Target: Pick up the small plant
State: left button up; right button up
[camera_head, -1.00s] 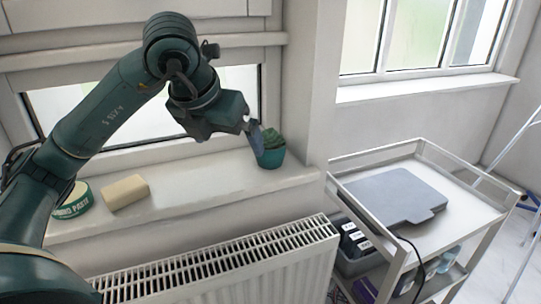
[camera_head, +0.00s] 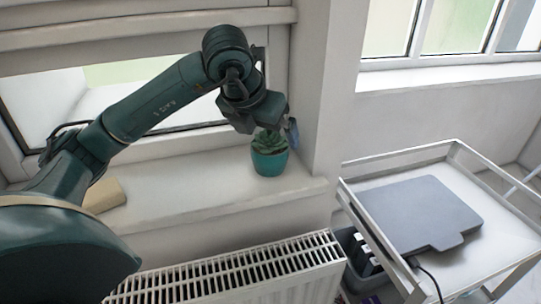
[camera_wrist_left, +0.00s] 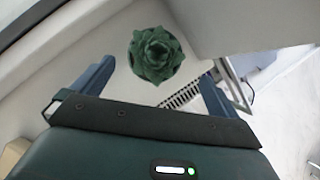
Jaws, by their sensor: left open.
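The small plant is a green succulent in a teal pot (camera_head: 269,163), upright on the white window sill near its right end. My left gripper (camera_head: 276,130) is just above and behind the plant in the head view, with one blue finger showing right of the leaves and the other hidden. In the left wrist view the fingers (camera_wrist_left: 155,74) are spread wide and empty. The plant (camera_wrist_left: 156,54) shows as a rosette between and slightly beyond their tips, apart from both. My right gripper is not in view.
A beige block (camera_head: 104,195) lies on the sill (camera_head: 190,190) to the left, partly behind my arm. A white radiator (camera_head: 240,270) is below. A wall corner rises right of the plant. A trolley (camera_head: 465,255) with a grey flat device (camera_head: 415,212) stands at right.

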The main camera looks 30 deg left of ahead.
pick_arm(q)
jog(key=shift+a+x, duration=0.2)
jog(key=shift+x, duration=1.5)
jog(key=shift+a+x, duration=0.2)
jog(key=shift+x, duration=1.5)
jog(key=shift+r, duration=0.1)
jog(key=shift+c, duration=0.6)
jog(key=shift+w, duration=0.1)
jog(key=c, duration=1.2)
